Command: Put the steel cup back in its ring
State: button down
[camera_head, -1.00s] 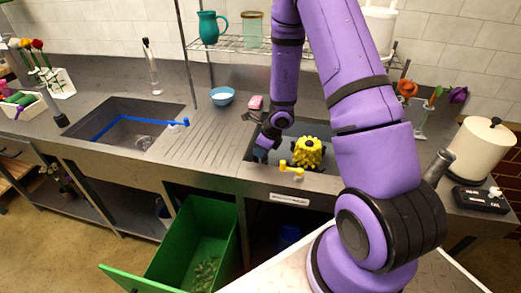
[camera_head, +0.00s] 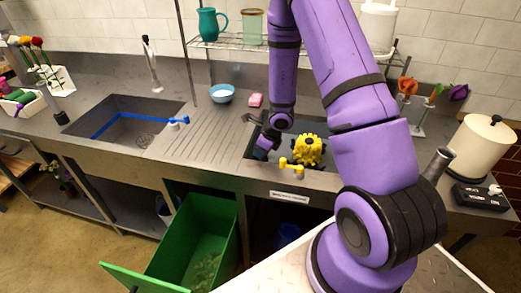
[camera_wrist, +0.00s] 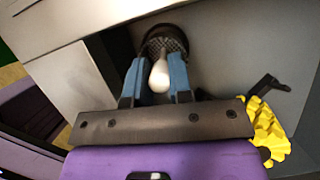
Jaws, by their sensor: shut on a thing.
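My gripper (camera_wrist: 160,82) has blue fingers closed on a pale rounded knob (camera_wrist: 159,74). A dark mesh steel cup (camera_wrist: 168,42) with a round rim sits just beyond the knob. The knob seems to belong to the cup, though the join is not clear. In the wrist view the cup is over the grey basin surface; I cannot tell whether it is inside its ring or above it, and no separate ring is distinct. In the head view my gripper (camera_head: 264,147) is low at the left side of the right basin (camera_head: 322,170), and the cup is hidden there.
A yellow spiky object (camera_head: 308,150) stands in the right basin, close to my gripper; it also shows in the wrist view (camera_wrist: 265,130). A blue bowl (camera_head: 222,93) and pink sponge (camera_head: 255,100) lie behind.

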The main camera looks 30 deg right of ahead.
jog(key=shift+f, duration=0.6)
dwell(0.3)
jog(key=c, duration=0.9)
grip_release()
jog(key=shift+c, duration=0.2)
jog(key=shift+r, duration=0.1)
jog(key=v, duration=1)
jog(key=shift+s+r, duration=0.15)
jog(key=shift+r, duration=0.15)
jog(key=shift+d, duration=0.1)
